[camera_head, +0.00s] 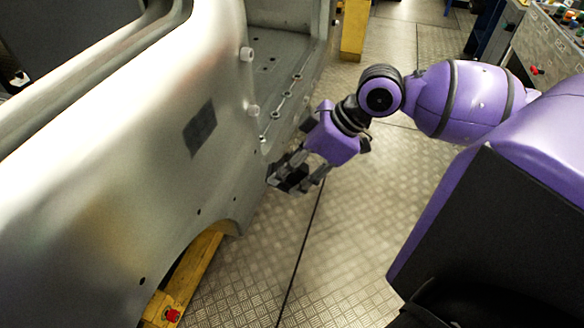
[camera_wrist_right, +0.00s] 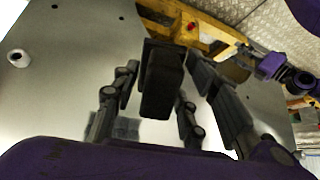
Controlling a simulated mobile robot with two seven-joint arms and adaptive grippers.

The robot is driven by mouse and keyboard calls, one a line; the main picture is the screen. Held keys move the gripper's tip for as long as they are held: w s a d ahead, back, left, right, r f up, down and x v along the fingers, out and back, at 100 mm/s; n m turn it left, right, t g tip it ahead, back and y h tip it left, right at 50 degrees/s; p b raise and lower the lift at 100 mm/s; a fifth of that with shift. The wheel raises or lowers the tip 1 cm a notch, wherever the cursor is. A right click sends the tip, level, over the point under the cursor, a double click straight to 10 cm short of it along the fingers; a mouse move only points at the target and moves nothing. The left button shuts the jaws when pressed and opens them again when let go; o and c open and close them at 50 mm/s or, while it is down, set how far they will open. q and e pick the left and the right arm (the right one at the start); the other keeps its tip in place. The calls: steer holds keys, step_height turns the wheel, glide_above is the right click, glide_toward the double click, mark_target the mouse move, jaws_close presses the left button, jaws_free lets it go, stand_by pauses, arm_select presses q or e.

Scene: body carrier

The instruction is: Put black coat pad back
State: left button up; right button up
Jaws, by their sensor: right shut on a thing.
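My right gripper (camera_head: 288,176) is beside the grey car body (camera_head: 110,190), above the floor. In the right wrist view, the right gripper's fingers (camera_wrist_right: 160,92) are around a black block, the black coat pad (camera_wrist_right: 162,85). The gripper is shut on it. In the head view the pad is hard to tell from the dark fingers. A dark square patch (camera_head: 199,128) shows on the body panel, up and left of the gripper. A purple and black part at the right of the wrist view looks like my left gripper (camera_wrist_right: 248,62); its fingers are too small to read.
The body panel has white round knobs (camera_head: 247,54) and an open sill with several holes. A yellow support (camera_head: 185,275) with a red piece stands under the wheel arch. A workbench (camera_head: 550,40) is at upper right. The patterned metal floor (camera_head: 330,250) is clear.

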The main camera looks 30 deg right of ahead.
steer(key=h+b, duration=0.1)
steer(key=g+h+b, duration=0.1)
steer(key=b, duration=0.1)
steer(key=shift+f+g, duration=0.3)
steer(key=shift+f, duration=0.1)
steer(key=shift+r+h+b, duration=0.1)
steer(key=shift+h+b, duration=0.2)
steer(key=shift+b, duration=0.05)
steer(key=shift+h+b, duration=0.3)
steer(key=shift+r+g+h+b, duration=0.15)
steer(key=shift+g+h+b, duration=0.35)
steer(key=shift+g, duration=0.1)
steer(key=shift+r+h, duration=0.1)
steer(key=shift+h, duration=0.3)
steer(key=shift+r+g, duration=0.1)
steer(key=shift+g, duration=0.3)
arm_select(q)
steer(key=shift+g, duration=0.3)
steer(key=f, duration=0.1)
steer(key=s+a+f, duration=0.1)
steer(key=f, duration=0.1)
steer(key=s+a+f, duration=0.1)
steer(key=f, duration=0.1)
steer(key=shift+s, duration=0.25)
arm_select(e)
steer(key=shift+h, duration=0.3)
arm_select(q)
steer(key=shift+s+d+f, duration=0.1)
steer(key=shift+s+d, duration=0.05)
steer(key=shift+d, duration=0.05)
